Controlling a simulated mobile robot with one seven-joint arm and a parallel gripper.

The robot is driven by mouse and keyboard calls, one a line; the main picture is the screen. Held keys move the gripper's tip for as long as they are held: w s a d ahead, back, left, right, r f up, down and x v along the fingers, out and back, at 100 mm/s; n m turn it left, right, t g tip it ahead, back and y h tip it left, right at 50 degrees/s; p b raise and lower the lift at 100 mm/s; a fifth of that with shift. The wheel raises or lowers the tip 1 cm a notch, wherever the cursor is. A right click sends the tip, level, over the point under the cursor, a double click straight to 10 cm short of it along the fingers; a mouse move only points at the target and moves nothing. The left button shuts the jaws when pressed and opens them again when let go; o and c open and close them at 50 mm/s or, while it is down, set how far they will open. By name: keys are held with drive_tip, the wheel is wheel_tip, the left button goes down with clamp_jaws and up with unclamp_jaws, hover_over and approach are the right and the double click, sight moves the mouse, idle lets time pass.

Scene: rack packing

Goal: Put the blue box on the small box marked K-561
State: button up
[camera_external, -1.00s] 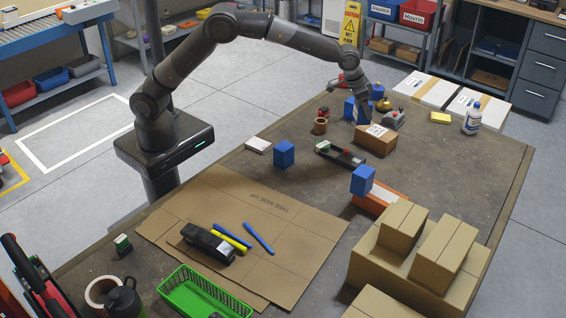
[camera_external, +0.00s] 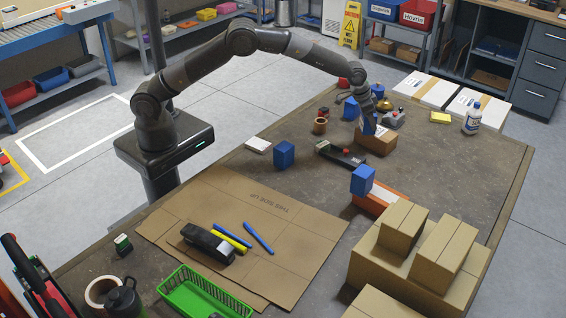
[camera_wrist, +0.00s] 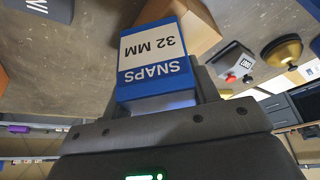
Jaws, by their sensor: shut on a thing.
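My gripper (camera_external: 369,115) is shut on a blue box (camera_wrist: 156,77). Its white label reads "SNAPS 32 MM", upside down in the wrist view. In the external view the held blue box (camera_external: 369,127) overlaps the upper left part of a small brown cardboard box (camera_external: 378,144). In the wrist view this cardboard box (camera_wrist: 197,22) shows just beyond the held box. I cannot tell whether the two touch. No K-561 mark is readable; the held box covers part of the cardboard box's top.
Other blue boxes stand at the back (camera_external: 350,108), left of centre (camera_external: 284,154) and by the orange box (camera_external: 362,180). A grey device with a red button (camera_external: 393,119) and a brass bell (camera_external: 384,105) are close behind the cardboard box. Large cartons (camera_external: 440,255) fill the front right.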

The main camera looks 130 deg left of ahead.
drive_tip(key=shift+f, duration=0.1)
drive_tip(key=o, duration=1.2)
drive_tip(key=shift+c, duration=0.2)
drive_tip(key=v, duration=1.2)
drive_tip(key=shift+r, duration=0.2)
